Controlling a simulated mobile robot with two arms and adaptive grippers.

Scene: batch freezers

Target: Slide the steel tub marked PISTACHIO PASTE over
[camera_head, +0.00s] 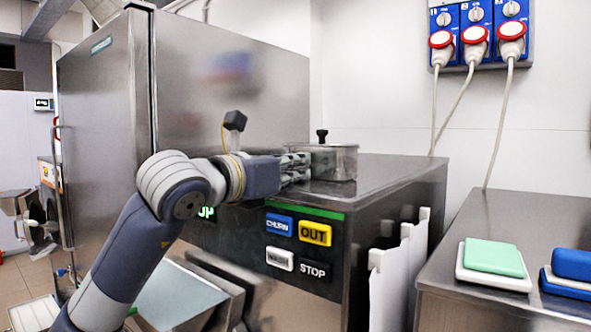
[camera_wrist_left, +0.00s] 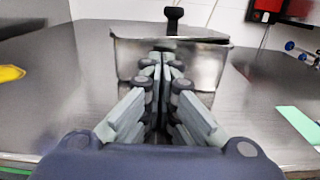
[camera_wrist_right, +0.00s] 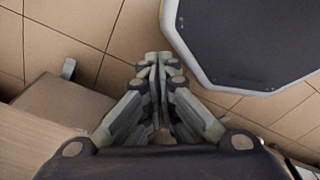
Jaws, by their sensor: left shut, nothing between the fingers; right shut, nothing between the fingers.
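A steel tub (camera_head: 338,164) with a lid and black knob stands upright on the steel top of the machine (camera_head: 395,172). No marking on it is readable. In the left wrist view the tub (camera_wrist_left: 212,68) is straight ahead, its lower middle hidden by my fingers. My left gripper (camera_head: 303,166) is shut and empty, its fingertips right at the tub's near side. Whether they touch it I cannot tell. My right gripper (camera_wrist_right: 156,58) shows only in the right wrist view, shut and empty, above the tiled floor and away from the tub.
A tall steel cabinet (camera_head: 230,90) stands behind and left of the tub. The machine's front has CHURN, OUT, WASH and STOP buttons (camera_head: 314,233). A side counter (camera_head: 480,230) at right holds a green-topped block (camera_head: 493,257) and a blue one (camera_head: 572,265). The machine top right of the tub is clear.

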